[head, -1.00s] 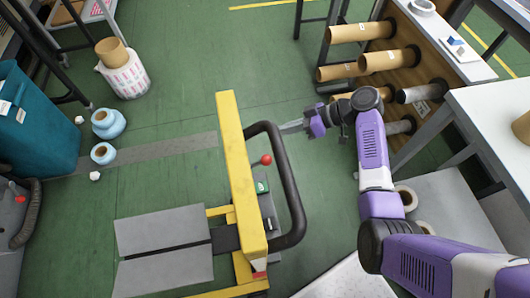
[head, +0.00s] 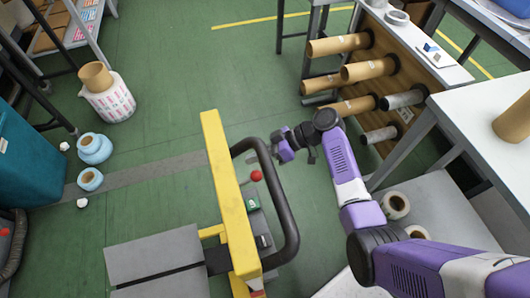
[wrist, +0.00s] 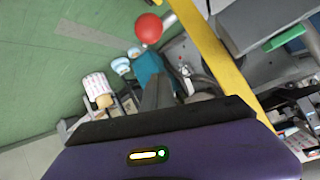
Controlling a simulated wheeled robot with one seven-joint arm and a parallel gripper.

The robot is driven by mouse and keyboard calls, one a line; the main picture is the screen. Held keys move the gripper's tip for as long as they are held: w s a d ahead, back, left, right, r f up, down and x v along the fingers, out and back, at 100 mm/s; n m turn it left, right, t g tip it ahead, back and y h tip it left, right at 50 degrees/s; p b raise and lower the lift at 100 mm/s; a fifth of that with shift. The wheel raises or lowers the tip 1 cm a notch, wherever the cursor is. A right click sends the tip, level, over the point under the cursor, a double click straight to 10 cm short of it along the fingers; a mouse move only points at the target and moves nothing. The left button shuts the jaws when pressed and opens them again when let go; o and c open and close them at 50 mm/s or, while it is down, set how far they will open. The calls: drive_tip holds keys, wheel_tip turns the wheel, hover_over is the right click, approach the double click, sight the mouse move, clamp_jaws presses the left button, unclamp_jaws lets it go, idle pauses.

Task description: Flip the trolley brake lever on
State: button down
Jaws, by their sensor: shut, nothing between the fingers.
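The trolley's brake lever ends in a red ball knob (head: 256,175), beside the yellow beam (head: 231,200) and inside the black loop handle (head: 288,215). In the wrist view the red knob (wrist: 148,28) is above and just left of my fingers, apart from them. My gripper (head: 279,147) is at the far right part of the loop handle, up and right of the knob. In the wrist view my gripper (wrist: 157,88) shows grey fingers close together with nothing held. The fingertips are hard to make out in the head view, partly behind the wrist.
The black loop handle and yellow beam stand close around the lever. A small green-marked box (head: 252,199) sits below the knob. A rack with cardboard tubes (head: 365,70) is at the right. Open green floor lies beyond the trolley.

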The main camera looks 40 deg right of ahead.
sight(249, 179)
drive_tip(key=shift+s+a+f, duration=0.15)
drive_tip(key=shift+s+f, duration=0.05)
drive_tip(key=shift+f, duration=0.5)
drive_tip(key=shift+s+a+f, duration=0.15)
drive_tip(key=shift+f, duration=0.6)
drive_tip(key=shift+s+a+f, duration=0.15)
drive_tip(key=shift+s+f, duration=0.05)
drive_tip(key=shift+f, duration=0.5)
drive_tip(key=shift+f+b, duration=0.15)
drive_tip(key=shift+b, duration=0.15)
